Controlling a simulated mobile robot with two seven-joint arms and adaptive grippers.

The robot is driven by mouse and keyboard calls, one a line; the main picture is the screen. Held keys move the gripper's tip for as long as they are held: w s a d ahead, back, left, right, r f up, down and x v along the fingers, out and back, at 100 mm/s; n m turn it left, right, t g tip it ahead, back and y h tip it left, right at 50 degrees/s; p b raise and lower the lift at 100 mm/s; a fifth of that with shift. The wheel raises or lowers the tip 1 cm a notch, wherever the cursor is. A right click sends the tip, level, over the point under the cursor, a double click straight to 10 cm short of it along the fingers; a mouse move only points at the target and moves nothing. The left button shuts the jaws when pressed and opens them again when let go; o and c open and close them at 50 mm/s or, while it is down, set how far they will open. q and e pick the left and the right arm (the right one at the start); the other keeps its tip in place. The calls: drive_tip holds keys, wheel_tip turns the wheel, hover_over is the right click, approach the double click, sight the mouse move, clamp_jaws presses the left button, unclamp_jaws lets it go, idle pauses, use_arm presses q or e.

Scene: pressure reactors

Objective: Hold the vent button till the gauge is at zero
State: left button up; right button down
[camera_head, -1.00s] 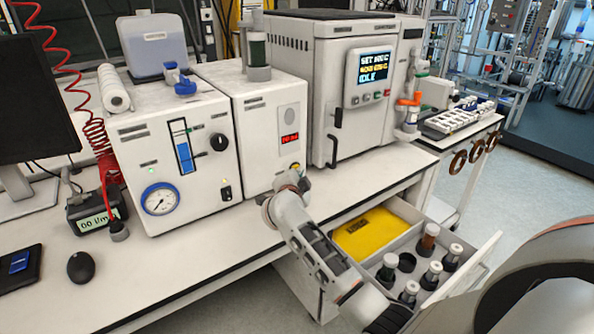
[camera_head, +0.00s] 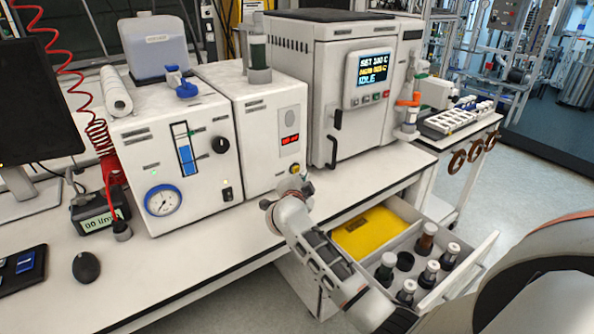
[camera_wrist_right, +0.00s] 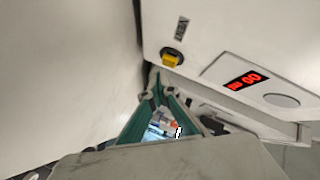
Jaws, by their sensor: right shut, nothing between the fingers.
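The yellow vent button (camera_head: 295,168) sits low on the front of the white middle unit (camera_head: 262,110). In the right wrist view the button (camera_wrist_right: 172,58) shows uncovered beside a VENT label. The red digital display (camera_head: 290,139) is above it; in the wrist view the display (camera_wrist_right: 244,80) appears to read zeros. My right gripper (camera_head: 297,181) is shut and empty, just below and in front of the button. In the wrist view its green fingertips (camera_wrist_right: 158,82) appear slightly apart from the button. My left gripper is not in view.
A round dial gauge (camera_head: 162,200) is on the left unit. A white oven-like unit (camera_head: 345,100) with a screen stands to the right.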

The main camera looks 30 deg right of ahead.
drive_tip(key=shift+s+d+r+p, duration=0.1)
drive_tip(key=shift+s+r+p, duration=0.1)
drive_tip(key=shift+s+p, duration=0.95)
drive_tip(key=shift+s+d+f+p, duration=0.1)
drive_tip(key=shift+s+f+p, duration=0.05)
drive_tip(key=shift+s+p, duration=1.1)
